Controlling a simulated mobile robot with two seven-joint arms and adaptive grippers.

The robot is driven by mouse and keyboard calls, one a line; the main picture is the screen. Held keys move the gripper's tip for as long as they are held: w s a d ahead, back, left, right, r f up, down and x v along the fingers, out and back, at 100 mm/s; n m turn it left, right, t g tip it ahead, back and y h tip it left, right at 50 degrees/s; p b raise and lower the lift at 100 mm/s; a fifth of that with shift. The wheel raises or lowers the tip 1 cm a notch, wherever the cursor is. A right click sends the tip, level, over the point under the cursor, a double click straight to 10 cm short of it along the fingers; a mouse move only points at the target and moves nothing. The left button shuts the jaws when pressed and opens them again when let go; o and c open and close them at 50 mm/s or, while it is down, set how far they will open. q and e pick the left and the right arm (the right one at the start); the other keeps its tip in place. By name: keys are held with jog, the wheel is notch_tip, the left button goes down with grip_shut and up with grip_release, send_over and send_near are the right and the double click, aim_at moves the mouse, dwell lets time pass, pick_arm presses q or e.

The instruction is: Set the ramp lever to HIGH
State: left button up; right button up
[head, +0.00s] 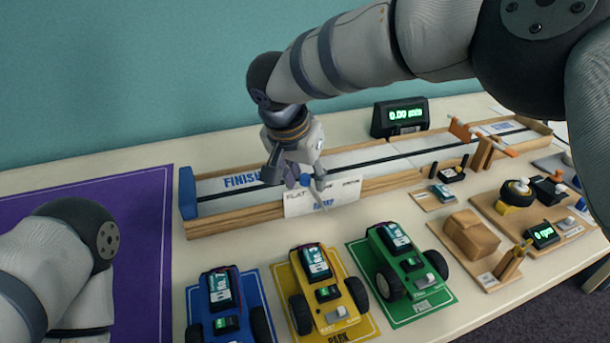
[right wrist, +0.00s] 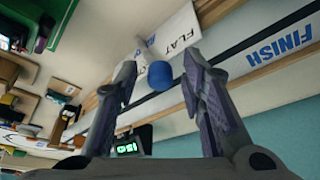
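The white ramp panel (head: 341,194) stands against the front of the wooden track, with FLAT at its left end, more labels to the right and blue lettering below. The ramp lever's blue knob (head: 305,180) shows in front of it, at my right gripper (head: 297,181). In the right wrist view, the knob (right wrist: 160,75) sits between the fingertips of my right gripper (right wrist: 160,74), with a gap on each side. The gripper is open. The FLAT end of the panel (right wrist: 180,42) lies beyond the knob. The gripper partly covers the panel's labels. My left gripper is out of view.
The track (head: 228,212) runs behind the panel, with a display (head: 400,117) behind it. Blue (head: 222,302), yellow (head: 322,284) and green (head: 400,258) model cars stand in front. Wooden boards with parts lie at right. A purple mat (head: 140,230) lies at left.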

grip_shut()
jog(key=shift+r, duration=0.1)
jog(key=shift+w+d+r+y, duration=0.15)
jog(key=shift+d+r+y, duration=0.05)
jog(key=shift+d+y, duration=0.15)
jog(key=shift+w+d+r+g+y, duration=0.1)
jog(key=shift+w+d+g+y, duration=0.15)
jog(key=shift+d+y, duration=0.4)
jog(key=shift+w+d+m+g+y, duration=0.15)
jog(key=shift+d+g+y, duration=0.1)
jog(key=shift+d+y, duration=0.25)
jog(key=shift+w+d+m+g+y, duration=0.15)
jog(key=shift+d+g+y, duration=0.05)
jog(key=shift+d+y, duration=0.25)
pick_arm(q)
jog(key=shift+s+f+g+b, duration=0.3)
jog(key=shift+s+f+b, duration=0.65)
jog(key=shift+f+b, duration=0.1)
pick_arm(e)
jog(key=shift+w+d+g+y, duration=0.2)
jog(key=shift+d+y, duration=0.45)
jog(key=shift+w+d+g+y, duration=0.15)
jog(key=shift+d+g+y, duration=0.05)
jog(key=shift+d+y, duration=0.4)
